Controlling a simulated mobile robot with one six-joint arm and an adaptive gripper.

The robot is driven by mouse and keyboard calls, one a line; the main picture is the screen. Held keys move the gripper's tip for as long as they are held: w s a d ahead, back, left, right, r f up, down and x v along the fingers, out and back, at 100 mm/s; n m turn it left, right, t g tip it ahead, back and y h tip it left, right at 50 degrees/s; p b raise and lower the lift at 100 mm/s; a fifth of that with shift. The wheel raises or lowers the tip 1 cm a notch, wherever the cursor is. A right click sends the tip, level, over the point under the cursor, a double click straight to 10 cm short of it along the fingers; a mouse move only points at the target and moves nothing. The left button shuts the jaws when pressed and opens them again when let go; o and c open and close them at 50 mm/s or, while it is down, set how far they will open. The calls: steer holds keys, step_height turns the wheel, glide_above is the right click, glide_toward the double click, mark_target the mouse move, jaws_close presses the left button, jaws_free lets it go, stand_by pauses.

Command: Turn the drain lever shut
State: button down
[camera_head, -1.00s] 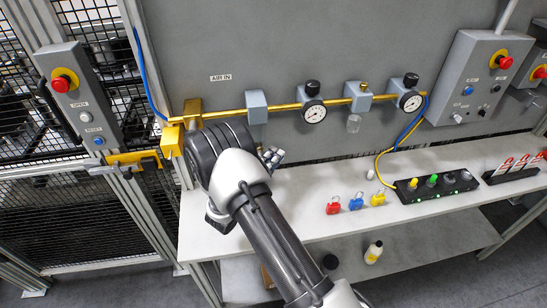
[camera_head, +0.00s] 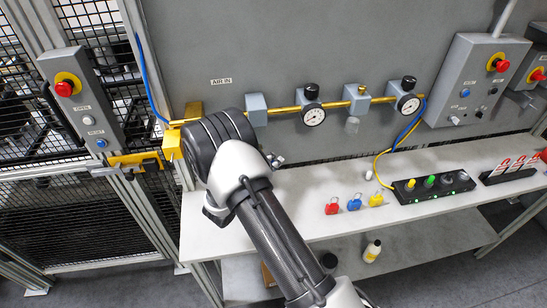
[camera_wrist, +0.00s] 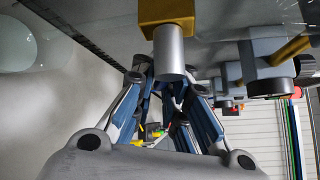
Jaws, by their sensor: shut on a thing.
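My gripper (camera_wrist: 168,88) shows in the wrist view, its two blue-padded fingers closed in around the end of a grey cylinder (camera_wrist: 169,52) below a brass block (camera_wrist: 166,12). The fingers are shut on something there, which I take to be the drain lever. The lever's own shape and angle are hidden by the fingers and the cylinder. In the head view my wrist covers the left end of the brass air line (camera_head: 285,109), so the grip itself is not seen. A brass block (camera_head: 193,108) shows just above my wrist.
Gauges (camera_head: 313,115) and grey regulator blocks (camera_head: 256,110) sit along the line to the right. The bench (camera_head: 300,232) holds red, blue (camera_head: 354,203) and yellow padlocks. A yellow latch (camera_head: 140,160) and a button panel (camera_head: 80,100) stand left.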

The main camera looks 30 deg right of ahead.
steer(key=m+y, duration=0.1)
steer(key=f+m+y+p, duration=0.1)
steer(key=y, duration=0.1)
steer(key=shift+w+a+m+g, duration=0.2)
steer(key=shift+a+m+g, duration=0.1)
steer(key=shift+a+g, duration=0.1)
steer(key=a+m+y+b, duration=0.1)
steer(key=y+b, duration=0.1)
steer(key=b, duration=0.2)
steer(key=a+f+m+y+b, duration=0.1)
steer(key=y+b, duration=0.2)
steer(key=w+m+y+b, duration=0.1)
steer(key=m+y+b, duration=0.1)
steer(key=b, duration=0.2)
steer(key=shift+a+f+t+b, duration=0.2)
steer(key=shift+a+t+b, duration=0.15)
steer(key=shift+a+t, duration=0.05)
steer(key=shift+r+y, duration=0.15)
steer(key=shift+y, duration=0.15)
steer(key=c, duration=1.7)
jaws_free()
steer(key=shift+s+f, duration=0.1)
steer(key=shift+f, duration=0.1)
